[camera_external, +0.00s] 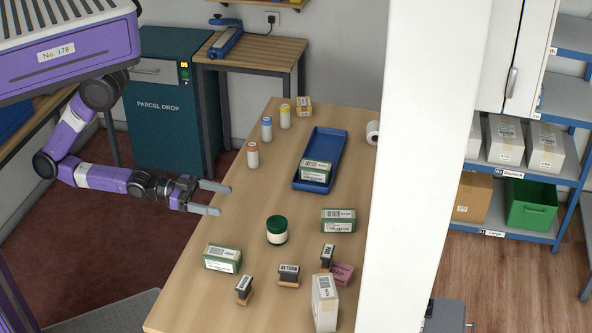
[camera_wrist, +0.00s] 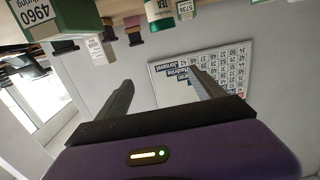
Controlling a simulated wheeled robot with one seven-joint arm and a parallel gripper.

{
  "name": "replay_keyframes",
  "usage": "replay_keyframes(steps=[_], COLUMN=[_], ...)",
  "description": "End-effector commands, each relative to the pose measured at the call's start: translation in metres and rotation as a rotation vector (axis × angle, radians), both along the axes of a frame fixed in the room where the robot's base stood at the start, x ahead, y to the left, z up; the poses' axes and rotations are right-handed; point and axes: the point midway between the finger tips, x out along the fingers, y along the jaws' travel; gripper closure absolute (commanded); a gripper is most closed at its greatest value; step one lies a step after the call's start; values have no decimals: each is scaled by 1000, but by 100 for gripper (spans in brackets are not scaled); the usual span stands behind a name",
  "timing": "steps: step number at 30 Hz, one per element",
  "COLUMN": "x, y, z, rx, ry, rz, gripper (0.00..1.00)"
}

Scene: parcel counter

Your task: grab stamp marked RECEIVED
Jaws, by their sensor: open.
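Three dark block stamps with wooden parts stand near the front of the counter in the external view. The middle stamp (camera_external: 289,276) reads RETURN, and another stamp (camera_external: 327,256) stands to its right with a short word that looks like PAID. The word on the left stamp (camera_external: 244,289) is too small to read, so I cannot confirm which is RECEIVED. My gripper (camera_external: 224,199) is open and empty at the counter's left edge, well behind the stamps. In the wrist view my open gripper (camera_wrist: 162,78) has nothing between its fingers; small stamp-like shapes hang at the inverted top, labels unreadable.
Green-and-white boxes (camera_external: 222,258) and (camera_external: 338,220), a green-lidded jar (camera_external: 277,230), a pink block (camera_external: 343,273) and a tall white box (camera_external: 325,303) stand around the stamps. A blue tray (camera_external: 340,146) and several capped bottles (camera_external: 253,154) are farther back. A white pillar (camera_external: 418,170) hides the counter's right side.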

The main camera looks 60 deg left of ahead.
Motion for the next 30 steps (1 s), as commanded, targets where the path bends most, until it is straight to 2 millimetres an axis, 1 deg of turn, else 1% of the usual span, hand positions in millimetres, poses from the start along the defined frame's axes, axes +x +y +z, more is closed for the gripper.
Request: replay_keyframes(steps=[1, 2, 3, 5, 6, 9, 12, 15, 17, 18, 22, 25, 27, 30], x=[-9, -14, -23, -38, -49, -78, -103, -120, -120, -115, -100, -92, -89, -84], y=[-34, -51, -73, -106, -126, -171, -205, -227, -232, -230, -214, -204, -204, -211], z=[-1, -3, -4, -7, -8, -10, -12, -16, -21, -27, -50, -58, -61, -63], rx=[-1, 3, 11, 27, 39, 73, 113, 156, 183, 202, 254, 263, 259, 253], ry=[-6, -3, -1, 7, 10, 22, 38, 64, 86, 105, 169, 208, 228, 231], rz=[-77, -115, -163, -227, -268, -343, -380, -370, -334, -300, -192, -139, -125, -124], gripper=[22, 22, 22, 22, 22, 22, 22, 22, 22, 22, 22, 22, 22, 22])
